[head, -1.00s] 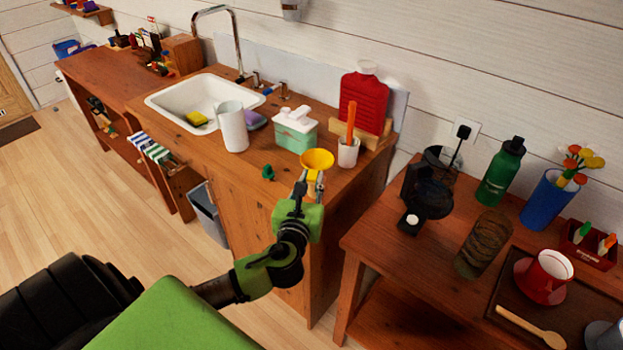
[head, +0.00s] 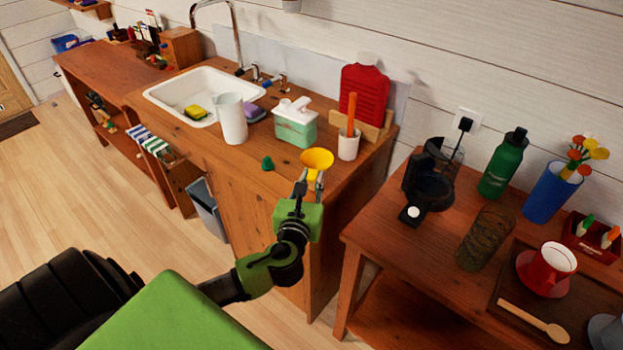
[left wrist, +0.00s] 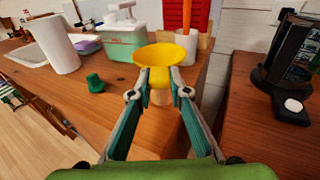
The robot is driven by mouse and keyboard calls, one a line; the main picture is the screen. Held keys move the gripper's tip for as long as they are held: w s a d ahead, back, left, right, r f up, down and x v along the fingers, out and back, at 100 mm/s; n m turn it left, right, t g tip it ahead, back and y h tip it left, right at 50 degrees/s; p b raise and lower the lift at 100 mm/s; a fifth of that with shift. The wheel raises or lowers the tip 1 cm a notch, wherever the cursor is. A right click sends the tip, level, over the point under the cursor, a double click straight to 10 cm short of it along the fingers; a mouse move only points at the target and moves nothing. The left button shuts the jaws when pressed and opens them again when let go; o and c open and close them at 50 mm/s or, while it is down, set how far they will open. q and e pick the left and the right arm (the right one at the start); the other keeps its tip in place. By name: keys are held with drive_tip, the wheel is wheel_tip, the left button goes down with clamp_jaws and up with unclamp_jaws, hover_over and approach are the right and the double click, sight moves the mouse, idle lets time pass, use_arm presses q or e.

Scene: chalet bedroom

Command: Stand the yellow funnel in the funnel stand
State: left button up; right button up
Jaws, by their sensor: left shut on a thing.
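The yellow funnel (head: 317,158) is upright, with its wide mouth up, near the front right part of the sink counter. My left gripper (head: 312,180) is shut on it below the bowl; the left wrist view shows the funnel bowl (left wrist: 167,66) just beyond my fingertips (left wrist: 160,88). A pale tan part shows under the bowl between the fingers. I cannot tell whether it is the spout or something behind it. I cannot make out the funnel stand clearly in either view. My right gripper is not in view.
On the wooden counter (head: 245,182) are a small green object (head: 267,163), a white pitcher (head: 231,118), a green-and-white box (head: 295,122) and a white cup (head: 348,143) with an orange stick. A lower table to the right holds a coffee maker (head: 431,186) and a green bottle (head: 503,163).

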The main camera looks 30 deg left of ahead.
use_arm(q)
drive_tip(key=o, duration=1)
drive_tip(key=v, duration=1.2)
drive_tip(key=shift+f, duration=0.1)
